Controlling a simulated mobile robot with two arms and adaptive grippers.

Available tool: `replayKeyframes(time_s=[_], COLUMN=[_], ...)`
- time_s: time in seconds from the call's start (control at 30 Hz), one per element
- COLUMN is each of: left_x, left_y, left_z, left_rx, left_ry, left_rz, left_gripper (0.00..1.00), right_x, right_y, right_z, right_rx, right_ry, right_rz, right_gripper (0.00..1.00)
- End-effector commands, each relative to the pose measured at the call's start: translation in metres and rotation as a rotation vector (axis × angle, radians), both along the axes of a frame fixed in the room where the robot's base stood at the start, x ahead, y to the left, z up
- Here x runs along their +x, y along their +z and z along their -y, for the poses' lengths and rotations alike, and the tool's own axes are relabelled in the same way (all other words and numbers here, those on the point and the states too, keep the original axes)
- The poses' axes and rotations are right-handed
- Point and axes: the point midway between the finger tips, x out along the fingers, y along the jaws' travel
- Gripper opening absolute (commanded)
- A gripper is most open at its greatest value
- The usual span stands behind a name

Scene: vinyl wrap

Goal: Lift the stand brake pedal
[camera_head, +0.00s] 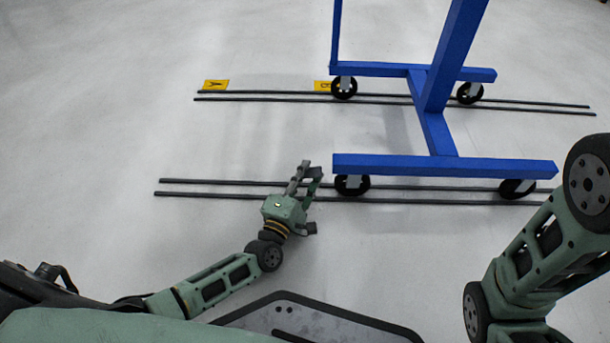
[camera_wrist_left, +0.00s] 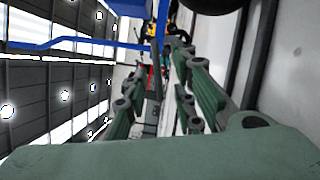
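The blue stand (camera_head: 435,130) stands on black casters on the floor rails. Its near-left caster (camera_head: 352,185) is just right of my left gripper (camera_head: 308,170). My left gripper is low over the near rails, its fingers apart with nothing between them and a short gap to that caster. In the left wrist view the open fingers (camera_wrist_left: 165,85) point toward the stand's blue frame (camera_wrist_left: 100,45), and a dark wheel (camera_wrist_left: 210,6) is at the top edge. I cannot make out the brake pedal itself. My right arm shows at the right, but its gripper is out of view.
Two near rails (camera_head: 220,195) and two far rails (camera_head: 260,97) run across the floor. Yellow markers (camera_head: 215,85) lie by the far rails. The light floor (camera_head: 100,110) at the left is clear. The stand's other near caster (camera_head: 517,188) is toward my right arm.

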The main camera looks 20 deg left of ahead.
Motion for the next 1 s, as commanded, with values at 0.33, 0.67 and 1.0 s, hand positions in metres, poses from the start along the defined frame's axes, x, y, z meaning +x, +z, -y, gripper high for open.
replayKeyframes(time_s=[0.33, 0.67, 1.0], left_x=[0.000, 0.000, -0.001], left_y=[0.000, 0.000, 0.010], left_z=[0.000, 0.000, -0.001], left_rx=[0.000, 0.000, 0.084], left_ry=[0.000, 0.000, 0.000], left_rz=[0.000, -0.001, -0.027], left_gripper=[0.04, 0.00, 0.00], right_x=[0.000, 0.000, 0.000], right_y=[0.000, 0.000, 0.027], right_z=[0.000, 0.000, 0.000], right_rx=[0.000, 0.000, 0.000], right_ry=[0.000, 0.000, 0.000], right_rz=[0.000, 0.000, -0.001], right_gripper=[0.40, 0.40, 0.40])
